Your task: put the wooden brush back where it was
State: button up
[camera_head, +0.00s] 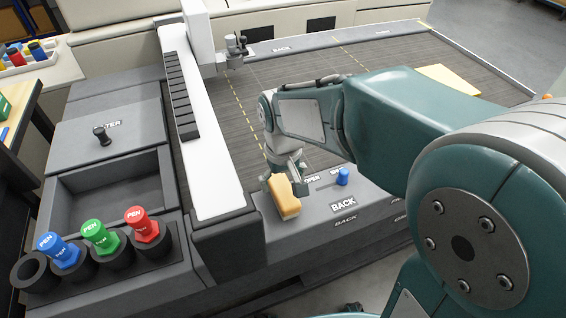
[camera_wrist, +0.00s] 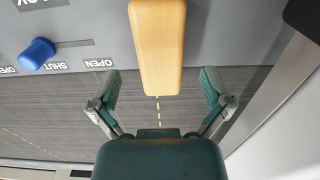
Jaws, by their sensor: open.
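The wooden brush (camera_head: 284,197) is a light tan block lying on the grey front panel, left of the BACK label. In the wrist view the brush (camera_wrist: 160,45) points toward my gripper, with its near end between the line of the fingertips. My gripper (camera_wrist: 160,78) is open, one green finger on each side of the brush and apart from it. In the head view my gripper (camera_head: 284,172) is right behind the brush, and its fingers are partly hidden by the brush and my wrist.
A blue knob (camera_head: 342,176) stands right of the brush, by OPEN and SHUT labels. A white beam (camera_head: 205,150) runs along the left. Blue, green and red pens (camera_head: 101,236) stand in holders beside an empty tray (camera_head: 115,190). A yellow sheet (camera_head: 447,78) lies on the slatted bed.

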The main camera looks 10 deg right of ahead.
aim_at(283, 189)
notch_tip(283, 189, up, 8)
jog(key=s+d+r+m+t, duration=0.1)
jog(key=s+d+m+t, duration=0.2)
jog(key=s+d, duration=0.7)
jog(key=s+t, duration=0.2)
jog(key=shift+s+d+r+t, duration=0.3)
jog(key=shift+s+d+r, duration=0.05)
jog(key=shift+d, duration=0.05)
